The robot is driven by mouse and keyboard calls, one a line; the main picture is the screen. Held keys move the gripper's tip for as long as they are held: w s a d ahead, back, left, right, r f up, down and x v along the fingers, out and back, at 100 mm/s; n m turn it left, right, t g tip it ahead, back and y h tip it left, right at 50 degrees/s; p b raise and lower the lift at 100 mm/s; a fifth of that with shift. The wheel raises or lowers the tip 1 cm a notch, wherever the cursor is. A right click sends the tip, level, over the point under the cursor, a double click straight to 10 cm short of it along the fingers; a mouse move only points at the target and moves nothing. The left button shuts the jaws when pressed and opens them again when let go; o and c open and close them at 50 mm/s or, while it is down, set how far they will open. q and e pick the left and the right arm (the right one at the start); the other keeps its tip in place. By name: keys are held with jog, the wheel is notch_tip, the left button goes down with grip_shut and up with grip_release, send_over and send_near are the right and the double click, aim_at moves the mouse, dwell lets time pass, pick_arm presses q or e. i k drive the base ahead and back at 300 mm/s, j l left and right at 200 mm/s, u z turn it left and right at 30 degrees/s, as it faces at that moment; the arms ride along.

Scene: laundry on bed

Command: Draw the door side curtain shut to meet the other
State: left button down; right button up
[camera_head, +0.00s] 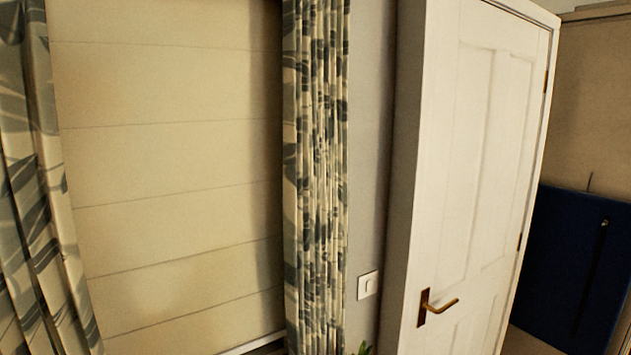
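The door side curtain (318,170) hangs gathered in a narrow bunch at the right edge of the window, with a dark leaf pattern on pale cloth. The other curtain (38,190) hangs at the far left with a larger-looking leaf pattern. A wide gap lies between them, showing a cream blind (170,150) with horizontal seams. The lower ends of both curtains are outside the view. Neither of my grippers shows in the head view.
A white panelled door (480,150) with a brass handle (435,306) stands right of the curtain. A light switch (368,285) is on the grey wall between them. Green leaf tips (363,348) show at the bottom edge. A dark blue panel (575,265) stands beyond the door.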

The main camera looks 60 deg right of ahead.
aim_at(289, 38)
jog(key=z, duration=0.4)
jog(key=l+z, duration=0.1)
jog(key=z, duration=0.3)
jog(key=i+z, duration=0.1)
jog(key=z, duration=0.7)
jog(key=i+l, duration=0.05)
